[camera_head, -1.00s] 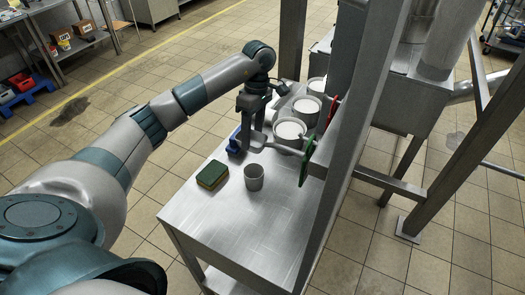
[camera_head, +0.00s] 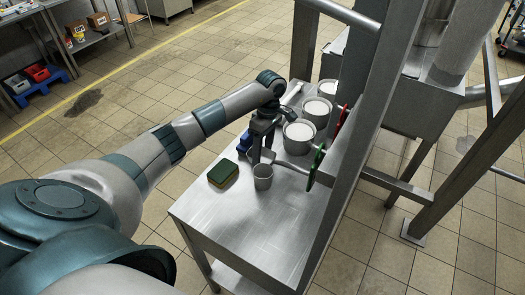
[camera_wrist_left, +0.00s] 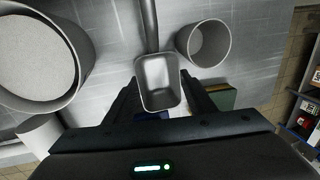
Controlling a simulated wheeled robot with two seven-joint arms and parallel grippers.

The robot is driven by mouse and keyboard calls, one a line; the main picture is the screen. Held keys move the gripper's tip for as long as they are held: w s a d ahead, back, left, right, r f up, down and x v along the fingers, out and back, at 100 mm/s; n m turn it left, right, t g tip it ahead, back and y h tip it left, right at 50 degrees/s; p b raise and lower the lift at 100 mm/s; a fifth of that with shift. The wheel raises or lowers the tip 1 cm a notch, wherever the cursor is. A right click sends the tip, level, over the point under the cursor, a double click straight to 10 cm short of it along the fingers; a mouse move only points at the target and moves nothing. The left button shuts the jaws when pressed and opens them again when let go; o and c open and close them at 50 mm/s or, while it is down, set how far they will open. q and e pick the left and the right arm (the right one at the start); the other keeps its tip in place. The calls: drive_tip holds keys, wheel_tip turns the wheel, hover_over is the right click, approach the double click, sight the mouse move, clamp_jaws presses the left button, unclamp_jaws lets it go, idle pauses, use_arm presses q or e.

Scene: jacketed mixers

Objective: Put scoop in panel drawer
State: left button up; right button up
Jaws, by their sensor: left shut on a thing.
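My left gripper (camera_head: 257,155) is shut on the grey metal scoop (camera_wrist_left: 158,82), low over the steel table (camera_head: 245,228). In the left wrist view the scoop's square bowl sits between the fingers, and its handle runs to the top edge. In the head view the fingers partly hide the scoop, and its handle points right, toward the green-edged fitting (camera_head: 314,167). I cannot make out the panel drawer. My right gripper is not in view.
A grey cup (camera_head: 263,178) stands just in front of the gripper. A green and yellow sponge (camera_head: 222,173) lies to its left, beside a blue object (camera_head: 244,142). Several pots of white material (camera_head: 299,132) line the back. A steel post (camera_head: 345,140) bounds the right.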

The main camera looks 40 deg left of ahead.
use_arm(q)
drive_tip(key=shift+f, duration=0.4)
drive_tip(key=shift+f, duration=0.2)
drive_tip(key=o, duration=1.1)
drive_tip(key=shift+o, duration=0.2)
drive_tip(key=shift+r, duration=0.15)
